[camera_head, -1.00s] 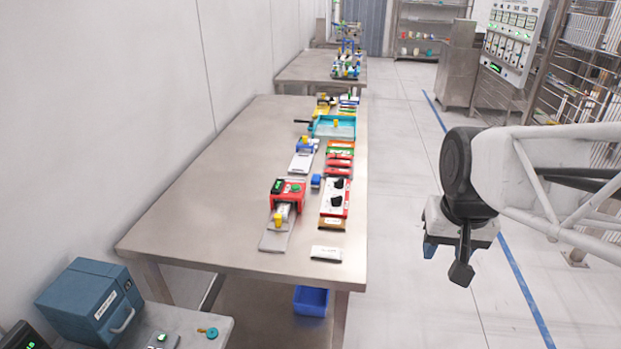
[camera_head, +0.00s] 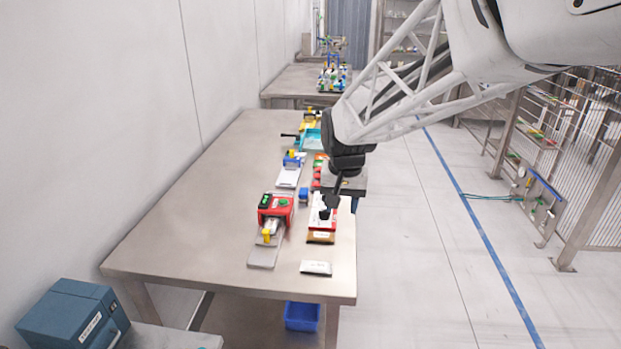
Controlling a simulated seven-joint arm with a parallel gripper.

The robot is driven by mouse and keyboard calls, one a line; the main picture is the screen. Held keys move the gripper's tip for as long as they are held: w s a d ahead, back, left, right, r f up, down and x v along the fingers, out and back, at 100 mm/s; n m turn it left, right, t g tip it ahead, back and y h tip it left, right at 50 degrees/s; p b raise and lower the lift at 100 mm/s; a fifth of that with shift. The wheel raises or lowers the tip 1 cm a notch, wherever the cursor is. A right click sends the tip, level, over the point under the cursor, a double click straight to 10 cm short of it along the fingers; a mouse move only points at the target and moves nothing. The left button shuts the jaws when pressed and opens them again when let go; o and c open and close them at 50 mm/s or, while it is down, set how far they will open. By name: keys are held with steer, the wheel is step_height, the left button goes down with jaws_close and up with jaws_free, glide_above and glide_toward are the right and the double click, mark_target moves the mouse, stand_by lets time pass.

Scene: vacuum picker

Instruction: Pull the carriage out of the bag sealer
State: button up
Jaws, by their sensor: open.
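The bag sealer (camera_head: 274,207) is a red box with a green button and a dark display, on the near part of the steel table. A silver carriage (camera_head: 271,226) with a yellow knob (camera_head: 266,237) sticks out of its front, above a flat grey plate (camera_head: 263,256). My gripper (camera_head: 342,200) is open and empty.
The steel table (camera_head: 190,215) is bare on its left side. A red and white box with black knobs (camera_head: 324,217) and a white packet (camera_head: 316,268) are right of the sealer. A small blue block (camera_head: 303,195), a white pad and a teal tray are farther back. A blue bin (camera_head: 302,316) is below.

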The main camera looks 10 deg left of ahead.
steer(key=w+a+f, duration=0.5)
steer(key=w+a, duration=0.2)
steer(key=a, duration=0.2)
steer(key=g, duration=0.1)
glide_above(266, 232)
step_height(266, 232, down, 8)
steer(key=shift+s+r, duration=0.1)
steer(key=shift+f, duration=3.95)
jaws_close()
